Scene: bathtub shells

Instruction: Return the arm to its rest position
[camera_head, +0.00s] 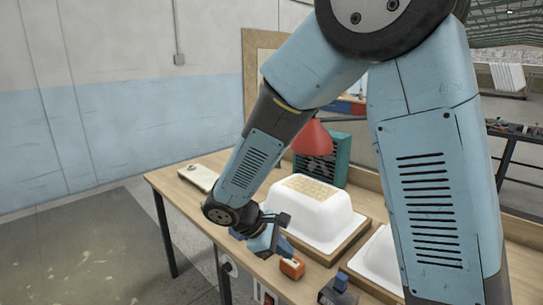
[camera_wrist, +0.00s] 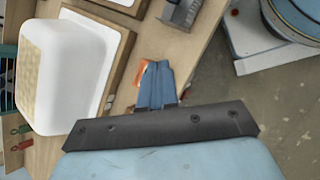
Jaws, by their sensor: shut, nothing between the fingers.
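My blue arm reaches from the upper right of the head view down over the workbench. My gripper (camera_head: 284,247) is at the bench's front edge, in front of a white tub shell and close to a small orange item (camera_head: 292,268). In the wrist view my gripper (camera_wrist: 157,66) shows as two blue fingers side by side, shut and empty. The orange item (camera_wrist: 142,76) is partly hidden behind them; I cannot tell whether they touch it.
The white tub shell (camera_head: 316,218) lies upside down on a wooden board. A second white shell (camera_head: 380,258), a red cone-shaped thing (camera_head: 312,138) and a teal crate (camera_head: 327,160) are near. Open floor (camera_head: 90,245) lies left of the workbench (camera_head: 170,185).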

